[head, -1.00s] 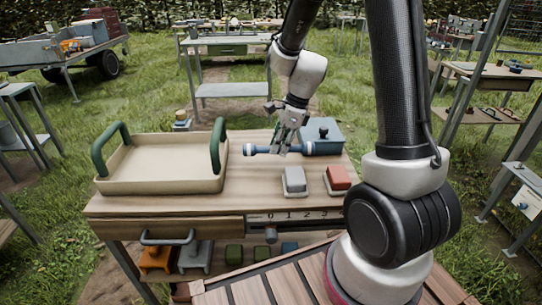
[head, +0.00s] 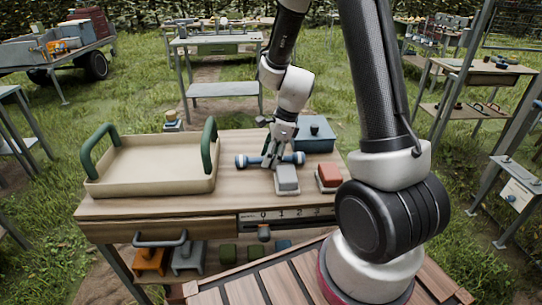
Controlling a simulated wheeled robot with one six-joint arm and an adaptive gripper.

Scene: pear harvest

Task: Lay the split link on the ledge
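A blue and grey bar with thicker ends, which I take to be the split link (head: 243,161), lies crosswise at the middle of the wooden worktable (head: 235,190). My gripper (head: 276,161) comes down from behind, its fingers around the bar's middle. They look closed on it, though the contact is small and partly hidden. I cannot tell whether the bar touches the tabletop. A grey block (head: 287,178) sits just in front of its right half. I cannot tell which surface is the ledge.
A beige tray (head: 150,187) with green handles fills the table's left side. A red block (head: 328,175) stands right of the grey one, and a blue box (head: 315,138) behind. A numbered scale (head: 290,214) runs along the front edge. Bare wood lies between tray and grey block.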

